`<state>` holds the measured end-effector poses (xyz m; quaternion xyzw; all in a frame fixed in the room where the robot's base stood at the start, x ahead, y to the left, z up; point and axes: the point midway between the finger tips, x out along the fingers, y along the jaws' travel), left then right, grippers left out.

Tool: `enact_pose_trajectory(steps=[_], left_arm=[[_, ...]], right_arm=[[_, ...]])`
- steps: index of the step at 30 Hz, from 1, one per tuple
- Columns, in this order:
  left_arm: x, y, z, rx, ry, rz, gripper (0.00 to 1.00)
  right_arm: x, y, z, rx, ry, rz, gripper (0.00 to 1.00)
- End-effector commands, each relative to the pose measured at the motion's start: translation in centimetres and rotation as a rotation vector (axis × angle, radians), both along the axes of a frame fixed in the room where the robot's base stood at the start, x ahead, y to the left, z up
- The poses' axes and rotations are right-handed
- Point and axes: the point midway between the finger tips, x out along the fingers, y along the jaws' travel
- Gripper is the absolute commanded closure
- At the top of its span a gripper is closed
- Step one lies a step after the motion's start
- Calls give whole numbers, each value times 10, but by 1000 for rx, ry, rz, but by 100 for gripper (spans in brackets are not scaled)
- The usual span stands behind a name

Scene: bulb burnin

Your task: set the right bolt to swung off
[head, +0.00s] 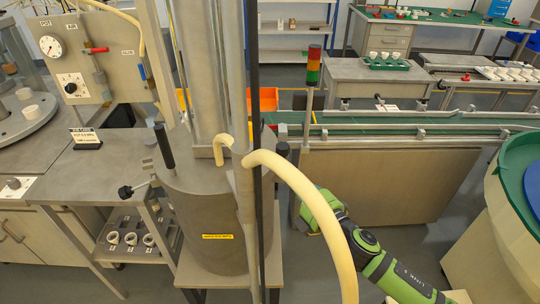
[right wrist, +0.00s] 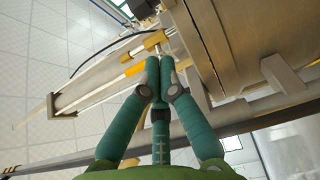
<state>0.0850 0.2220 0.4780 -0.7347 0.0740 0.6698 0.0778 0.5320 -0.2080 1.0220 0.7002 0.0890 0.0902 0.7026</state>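A grey cylindrical vessel (head: 208,215) with a yellow label stands on a metal stand in the head view. A bolt with a long black handle (head: 164,146) is on its left side. On its right side a short dark knob (head: 283,149) shows, apparently the right bolt's end; the rest is hidden behind the post and pale hose. My right gripper (head: 312,212) is low to the right of the vessel, partly behind the hose. In the right wrist view its fingers (right wrist: 158,70) meet at the tips, close to a brass-coloured rod (right wrist: 148,43). No object shows between them. My left gripper is out of view.
A thick pale hose (head: 318,207) curves down between the vessel and my right arm. A conveyor (head: 400,131) with a signal tower (head: 313,68) runs behind. A large green-rimmed bowl (head: 516,170) stands at the right. A bench with a gauge panel (head: 85,60) is at left.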

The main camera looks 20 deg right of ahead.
Motion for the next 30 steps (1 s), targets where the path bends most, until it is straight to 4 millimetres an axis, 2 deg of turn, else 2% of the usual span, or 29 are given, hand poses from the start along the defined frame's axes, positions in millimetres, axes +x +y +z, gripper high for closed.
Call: enact_pose_trajectory(steps=[5,8,21,25,30], left_arm=[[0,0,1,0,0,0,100],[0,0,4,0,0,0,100],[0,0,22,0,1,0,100],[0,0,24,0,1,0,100],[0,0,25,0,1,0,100]], right_arm=[[2,0,0,2,0,-1,100],[10,2,1,3,0,-2,100],[80,20,1,4,1,-2,100],[92,23,0,4,2,-2,100],[97,25,-1,3,2,0,100]])
